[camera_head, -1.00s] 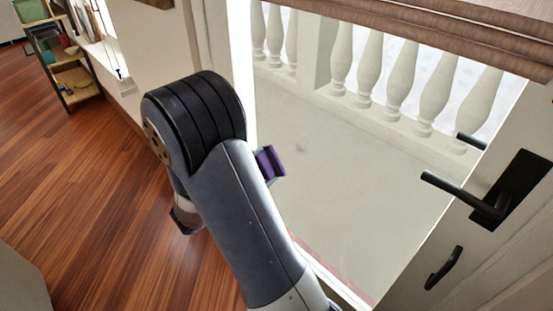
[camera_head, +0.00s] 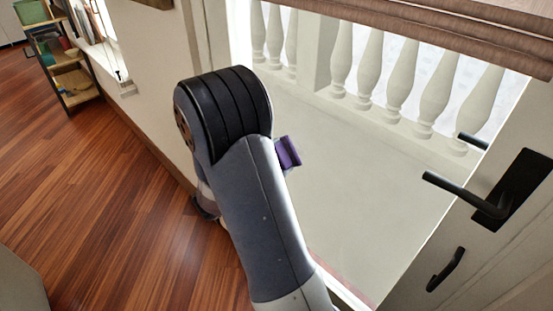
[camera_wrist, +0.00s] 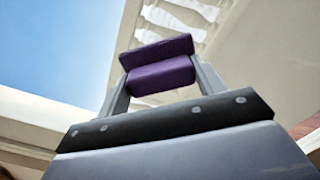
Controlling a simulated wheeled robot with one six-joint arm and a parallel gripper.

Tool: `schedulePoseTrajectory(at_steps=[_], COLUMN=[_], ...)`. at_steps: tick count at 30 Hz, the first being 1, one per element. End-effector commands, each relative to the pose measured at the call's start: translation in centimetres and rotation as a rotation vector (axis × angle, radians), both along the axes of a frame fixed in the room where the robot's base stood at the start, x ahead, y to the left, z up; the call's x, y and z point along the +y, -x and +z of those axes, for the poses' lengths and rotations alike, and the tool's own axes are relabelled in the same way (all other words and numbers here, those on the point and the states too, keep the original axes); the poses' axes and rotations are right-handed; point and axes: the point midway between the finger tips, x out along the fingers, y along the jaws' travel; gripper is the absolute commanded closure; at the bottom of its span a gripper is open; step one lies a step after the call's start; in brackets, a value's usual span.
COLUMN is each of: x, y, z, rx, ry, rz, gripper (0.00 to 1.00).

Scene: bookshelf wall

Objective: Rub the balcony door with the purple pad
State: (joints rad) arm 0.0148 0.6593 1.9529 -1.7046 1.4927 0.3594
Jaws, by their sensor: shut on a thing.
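The purple pad (camera_wrist: 160,76) is held between the two fingers of my gripper (camera_wrist: 162,84) in the wrist view. In the head view the pad (camera_head: 288,152) shows as a small purple block just right of my arm, and the gripper is mostly hidden behind the arm. The balcony door (camera_head: 508,225) has a white frame with black handles at the right. Behind the pad is the pale balcony area, and I cannot tell whether the pad touches any glass.
A stone balustrade (camera_head: 366,68) stands outside. A wooden blind (camera_head: 440,28) hangs across the top right. A small shelf (camera_head: 66,62) stands at the far left. The wooden floor (camera_head: 110,200) at the left is clear.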

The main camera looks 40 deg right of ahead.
Motion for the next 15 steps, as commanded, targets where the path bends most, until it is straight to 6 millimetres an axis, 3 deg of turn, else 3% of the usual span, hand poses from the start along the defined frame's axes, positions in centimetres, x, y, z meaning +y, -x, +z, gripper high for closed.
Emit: schedulePoseTrajectory(at_steps=[15], x=[-0.48], y=[-0.05], z=[-0.02], rx=[-0.001], ry=[0.000], rz=[-0.001], gripper=[0.53])
